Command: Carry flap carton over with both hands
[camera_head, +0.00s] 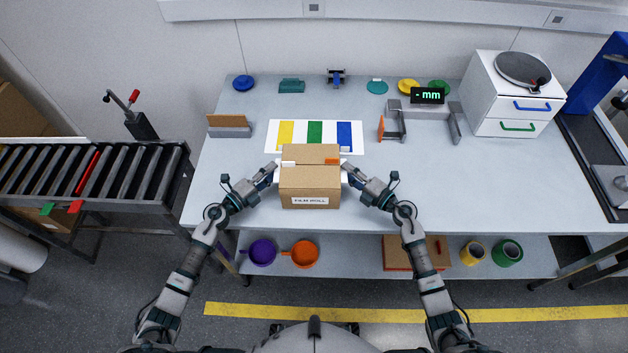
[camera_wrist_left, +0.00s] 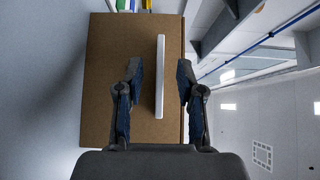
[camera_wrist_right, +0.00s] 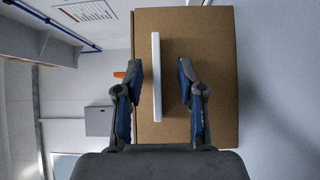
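The brown flap carton (camera_head: 310,186), with a white "FILM ROLL" label on its front, is at the front middle of the table (camera_head: 510,180), apparently resting on it. My left gripper (camera_head: 272,168) is at its left side and my right gripper (camera_head: 347,170) at its right side. In the left wrist view, a white strip (camera_wrist_left: 160,90) on the carton's side lies between my open fingers, with gaps on both sides. In the right wrist view, a similar white strip (camera_wrist_right: 157,80) lies between open fingers, nearer the left one. The carton's underside is hidden.
A white sheet (camera_head: 358,132) with yellow, green and blue stripes lies just behind the carton. A grey bracket (camera_head: 428,108) with a display and a white drawer unit (camera_head: 510,95) stand right. A roller conveyor (camera_head: 120,180) is left. The table's right front is clear.

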